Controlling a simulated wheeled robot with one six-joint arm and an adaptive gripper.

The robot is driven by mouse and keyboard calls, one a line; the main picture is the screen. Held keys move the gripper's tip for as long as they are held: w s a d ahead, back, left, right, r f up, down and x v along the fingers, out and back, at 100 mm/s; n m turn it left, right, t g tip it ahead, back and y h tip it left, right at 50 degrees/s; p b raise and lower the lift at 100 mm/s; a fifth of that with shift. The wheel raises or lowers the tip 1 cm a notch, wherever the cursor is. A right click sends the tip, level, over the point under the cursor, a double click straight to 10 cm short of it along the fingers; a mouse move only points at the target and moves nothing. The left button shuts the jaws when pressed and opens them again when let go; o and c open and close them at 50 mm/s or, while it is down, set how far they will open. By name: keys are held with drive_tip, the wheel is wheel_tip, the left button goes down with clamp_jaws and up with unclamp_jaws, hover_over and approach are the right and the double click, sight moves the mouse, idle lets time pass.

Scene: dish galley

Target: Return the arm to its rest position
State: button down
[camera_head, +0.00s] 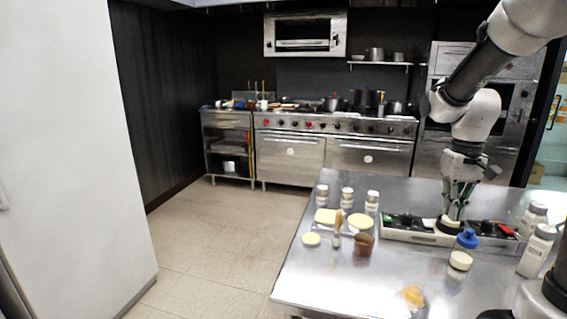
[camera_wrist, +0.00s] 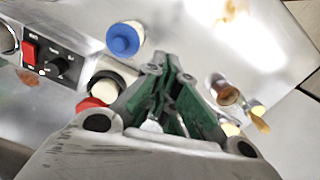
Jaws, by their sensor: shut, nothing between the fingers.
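My gripper (camera_head: 457,211) points down over the steel counter (camera_head: 330,272), just above a long tray (camera_head: 405,237) of small items. Its fingers are together with nothing between them. In the wrist view the closed green-lined fingers (camera_wrist: 170,105) fill the middle. My arm reaches in from the upper right of the head view. A round dark item with a pale top (camera_head: 449,226) lies right below the fingertips; I cannot tell whether they touch it.
A blue-capped container (camera_head: 467,239), a brown cup (camera_head: 364,244), a brush (camera_head: 338,225) and several white-labelled jars (camera_head: 372,202) stand around the gripper. White bottles (camera_head: 536,250) stand at the right. An orange spill (camera_head: 412,295) marks the front. Open floor (camera_head: 215,230) lies left of the counter.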

drive_tip(key=s+a+r+t, duration=0.2)
drive_tip(key=s+r, duration=0.2)
drive_tip(key=s, duration=0.4)
drive_tip(key=s+a+r+t, duration=0.2)
drive_tip(key=s+r, duration=0.2)
drive_tip(key=s, duration=0.5)
drive_tip(key=shift+t, duration=0.4)
drive_tip(key=shift+a, duration=0.1)
idle(0.5)
